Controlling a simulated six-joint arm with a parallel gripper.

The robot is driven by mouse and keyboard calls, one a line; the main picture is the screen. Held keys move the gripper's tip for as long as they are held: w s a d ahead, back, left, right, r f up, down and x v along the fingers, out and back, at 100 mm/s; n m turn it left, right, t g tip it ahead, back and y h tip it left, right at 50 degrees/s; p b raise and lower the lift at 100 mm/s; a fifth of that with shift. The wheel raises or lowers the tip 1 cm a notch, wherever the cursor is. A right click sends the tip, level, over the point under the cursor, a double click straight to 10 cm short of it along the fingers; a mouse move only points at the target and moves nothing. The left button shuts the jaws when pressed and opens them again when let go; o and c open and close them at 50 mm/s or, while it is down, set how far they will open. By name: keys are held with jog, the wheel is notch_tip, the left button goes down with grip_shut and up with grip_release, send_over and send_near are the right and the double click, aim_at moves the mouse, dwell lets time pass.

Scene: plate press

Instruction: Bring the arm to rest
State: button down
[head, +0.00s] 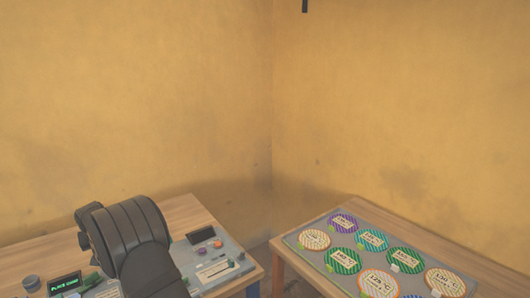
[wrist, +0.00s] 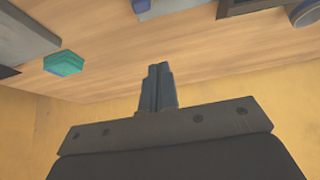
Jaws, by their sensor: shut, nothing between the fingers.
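My gripper (wrist: 159,70) shows in the wrist view with its two dark fingers together and nothing between them. It points over a wooden table top (wrist: 110,75) and touches nothing that I can see. In the head view a dark, rounded part of my arm stands over the left table (head: 180,212) and hides part of it. I cannot make out the gripper's fingers in the head view.
The left table bears a small screen with green text (head: 65,284) and a grey panel (head: 232,252). The right table (head: 440,249) holds a grey tray (head: 293,239) with several striped, labelled discs. A teal block (wrist: 63,63) lies near the gripper.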

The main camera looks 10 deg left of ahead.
jog(key=s+r+n+h, duration=0.1)
jog(key=r+n, duration=0.3)
jog(key=n, duration=0.4)
jog(key=s+a+r+n+h, duration=0.1)
jog(key=s+r+n, duration=0.3)
jog(key=n, duration=0.4)
jog(key=shift+s+r+h, duration=0.25)
jog(key=shift+r+h, duration=0.4)
jog(key=shift+h, duration=0.05)
jog(key=shift+a, duration=0.1)
jog(key=c, duration=2.1)
grip_release()
